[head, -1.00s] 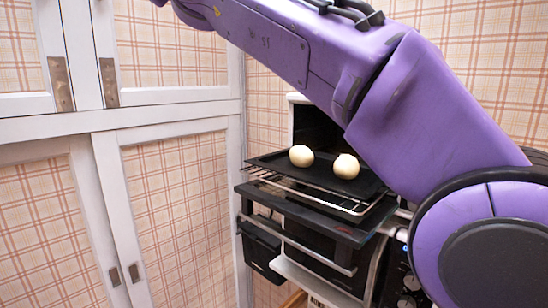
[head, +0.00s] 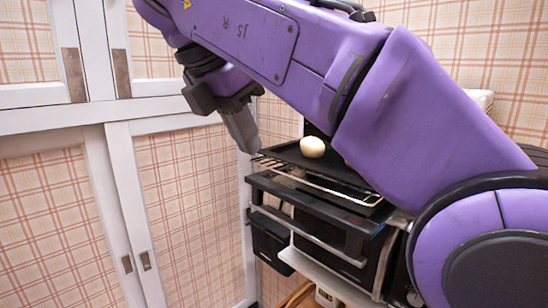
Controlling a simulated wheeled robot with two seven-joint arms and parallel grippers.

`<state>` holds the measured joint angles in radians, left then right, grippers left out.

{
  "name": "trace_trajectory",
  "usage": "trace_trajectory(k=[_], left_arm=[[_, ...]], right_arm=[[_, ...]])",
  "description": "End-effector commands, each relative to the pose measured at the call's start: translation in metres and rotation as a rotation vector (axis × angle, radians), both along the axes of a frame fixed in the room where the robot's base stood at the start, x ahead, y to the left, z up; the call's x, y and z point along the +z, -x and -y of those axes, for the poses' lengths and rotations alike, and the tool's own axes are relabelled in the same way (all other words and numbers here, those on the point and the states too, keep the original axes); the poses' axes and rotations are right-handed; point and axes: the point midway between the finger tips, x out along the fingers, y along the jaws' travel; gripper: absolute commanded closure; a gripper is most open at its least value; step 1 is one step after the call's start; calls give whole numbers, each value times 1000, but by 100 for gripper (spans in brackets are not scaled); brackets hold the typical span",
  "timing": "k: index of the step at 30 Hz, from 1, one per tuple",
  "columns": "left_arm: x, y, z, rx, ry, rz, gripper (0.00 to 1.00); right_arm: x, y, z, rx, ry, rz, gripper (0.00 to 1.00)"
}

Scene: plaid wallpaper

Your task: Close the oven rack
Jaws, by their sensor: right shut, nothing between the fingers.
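The oven rack (head: 352,194) is a wire rack standing out of the front of the oven, above the lowered black oven door (head: 315,209). A black tray (head: 290,154) lies on the rack. One pale round bun (head: 312,147) shows on the tray; a second is almost wholly hidden behind my purple right arm. My right gripper (head: 243,138) points down, shut and empty, just left of the tray's left corner and in front of the cabinet. I cannot tell whether it touches the rack. My left gripper is not in view.
A white cabinet with plaid panels (head: 185,190) stands close on the left. A black box-like thing (head: 270,238) is below the oven door. My right arm crosses the upper right and hides much of the oven. A wooden edge (head: 297,296) shows at the bottom.

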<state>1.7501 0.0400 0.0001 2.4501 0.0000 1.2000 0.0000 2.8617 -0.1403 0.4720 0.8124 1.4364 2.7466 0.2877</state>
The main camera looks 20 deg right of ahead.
Motion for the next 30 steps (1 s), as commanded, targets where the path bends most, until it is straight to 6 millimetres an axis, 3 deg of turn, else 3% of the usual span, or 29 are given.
trace_trajectory(k=[6,14,16,21,30], left_arm=[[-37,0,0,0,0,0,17],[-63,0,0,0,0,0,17],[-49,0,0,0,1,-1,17],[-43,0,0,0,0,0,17],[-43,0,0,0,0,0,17]], right_arm=[[-45,-6,18,0,-1,-1,100],[-92,-15,41,1,1,0,100],[-79,-20,54,-3,0,3,100],[-76,-27,72,-2,2,4,100],[-77,-29,77,-1,3,3,100]])
